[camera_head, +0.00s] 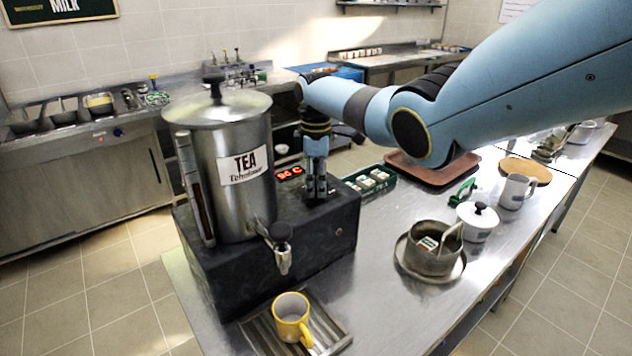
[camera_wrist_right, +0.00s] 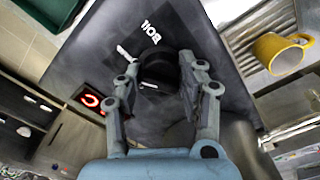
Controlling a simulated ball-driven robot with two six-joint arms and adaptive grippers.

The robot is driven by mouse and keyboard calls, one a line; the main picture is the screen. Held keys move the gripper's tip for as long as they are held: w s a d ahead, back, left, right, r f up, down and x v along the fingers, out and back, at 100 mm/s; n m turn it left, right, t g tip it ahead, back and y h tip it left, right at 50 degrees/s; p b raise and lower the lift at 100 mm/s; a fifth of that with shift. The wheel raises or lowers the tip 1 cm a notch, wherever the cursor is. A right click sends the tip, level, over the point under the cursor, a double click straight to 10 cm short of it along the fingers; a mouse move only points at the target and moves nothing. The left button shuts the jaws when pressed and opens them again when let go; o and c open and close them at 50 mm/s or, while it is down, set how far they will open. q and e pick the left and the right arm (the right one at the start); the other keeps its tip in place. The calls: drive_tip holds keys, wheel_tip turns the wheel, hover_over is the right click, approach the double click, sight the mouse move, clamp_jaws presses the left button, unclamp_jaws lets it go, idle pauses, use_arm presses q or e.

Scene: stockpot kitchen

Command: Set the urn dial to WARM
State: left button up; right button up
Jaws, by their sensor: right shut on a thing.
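The steel urn (camera_head: 235,165) with a TEA label stands on a dark base (camera_head: 310,240). My right gripper (camera_head: 317,190) points down at the top of this base, to the right of the urn. In the wrist view, the black round dial (camera_wrist_right: 158,66) sits between the fingers of my right gripper (camera_wrist_right: 158,82), which are shut on it. The word BOIL (camera_wrist_right: 150,32) is printed beside the dial, and a short white mark lies near its rim. I see no WARM label; the fingers hide part of the dial's surround. My left gripper is not in view.
A red lit display (camera_head: 290,173) is on the base beside the dial. A yellow mug (camera_head: 291,318) stands on the drip grate below the tap (camera_head: 281,250). A steel pot (camera_head: 433,250), a white lidded pot (camera_head: 478,222) and a green tray (camera_head: 372,182) are to the right.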

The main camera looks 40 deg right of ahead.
sight(316, 179)
drive_tip(key=o, duration=1.2)
drive_tip(key=shift+a, duration=0.1)
drive_tip(key=shift+r, duration=0.1)
wheel_tip(316, 179, up, 12)
drive_tip(key=shift+f, duration=0.2)
